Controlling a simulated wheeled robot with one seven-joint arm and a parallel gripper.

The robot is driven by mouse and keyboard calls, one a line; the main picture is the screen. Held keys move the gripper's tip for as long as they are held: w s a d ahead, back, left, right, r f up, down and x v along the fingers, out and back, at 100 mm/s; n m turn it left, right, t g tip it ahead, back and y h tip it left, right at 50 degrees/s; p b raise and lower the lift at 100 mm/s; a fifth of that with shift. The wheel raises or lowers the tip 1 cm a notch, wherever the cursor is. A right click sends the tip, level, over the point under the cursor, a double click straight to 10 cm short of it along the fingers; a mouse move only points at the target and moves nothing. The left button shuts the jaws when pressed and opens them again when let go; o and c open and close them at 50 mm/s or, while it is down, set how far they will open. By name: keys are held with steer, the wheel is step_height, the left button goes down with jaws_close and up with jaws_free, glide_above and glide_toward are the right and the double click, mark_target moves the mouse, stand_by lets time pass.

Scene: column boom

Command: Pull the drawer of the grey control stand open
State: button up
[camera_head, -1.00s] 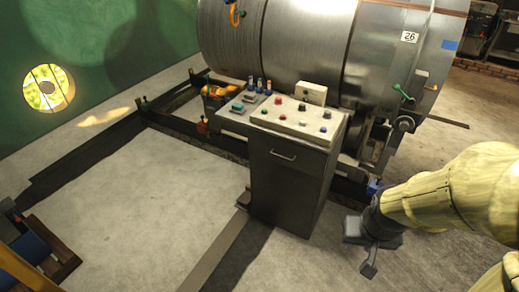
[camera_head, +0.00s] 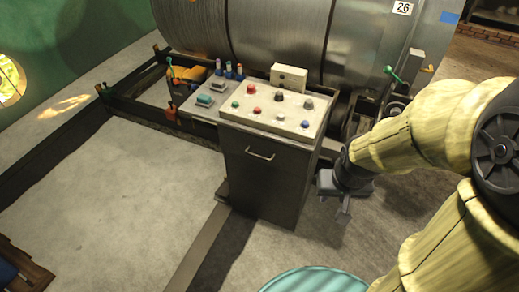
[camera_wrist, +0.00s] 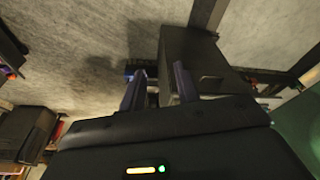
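The grey control stand (camera_head: 268,182) is in the middle of the head view, with a sloped top of buttons and knobs. Its drawer is closed, and a pale bar handle (camera_head: 260,154) is on the upper front. My gripper (camera_head: 342,214) hangs to the right of the stand, low over the floor and apart from the handle. In the wrist view its two dark fingers (camera_wrist: 159,84) are spread with nothing seen between them. A dark box, seemingly the stand (camera_wrist: 188,50), is just beyond them, with a small light mark that may be the handle.
A large metal drum (camera_head: 280,40) on a dark frame stands behind the stand. A small panel with bottles (camera_head: 205,98) adjoins its left side. A dark floor rail (camera_head: 200,250) runs from the stand toward the front. Concrete floor (camera_head: 120,200) to the left is clear.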

stand_by(0.3)
steer(key=w+a+f+m+t+b, duration=0.3)
steer(key=w+f+m+b, duration=0.1)
steer(key=w+f, duration=0.3)
steer(key=w+a+f+m+t+b, duration=0.25)
steer(key=w+a+f+b, duration=0.2)
steer(key=w+f, duration=0.3)
steer(key=w+a+f+m+t+b, duration=0.2)
steer(key=w+a+f+m+b, duration=0.1)
steer(key=w+f+m+b, duration=0.4)
steer(key=a+f+m+t+y+b, duration=0.1)
steer(key=a+f+m+t+b, duration=0.2)
steer(key=a+f+t+b, duration=0.4)
steer(key=a+f+t, duration=0.3)
steer(key=f, duration=0.3)
steer(key=shift+s+f, duration=0.25)
steer(key=shift+s, duration=0.1)
steer(key=shift+w+a, duration=0.1)
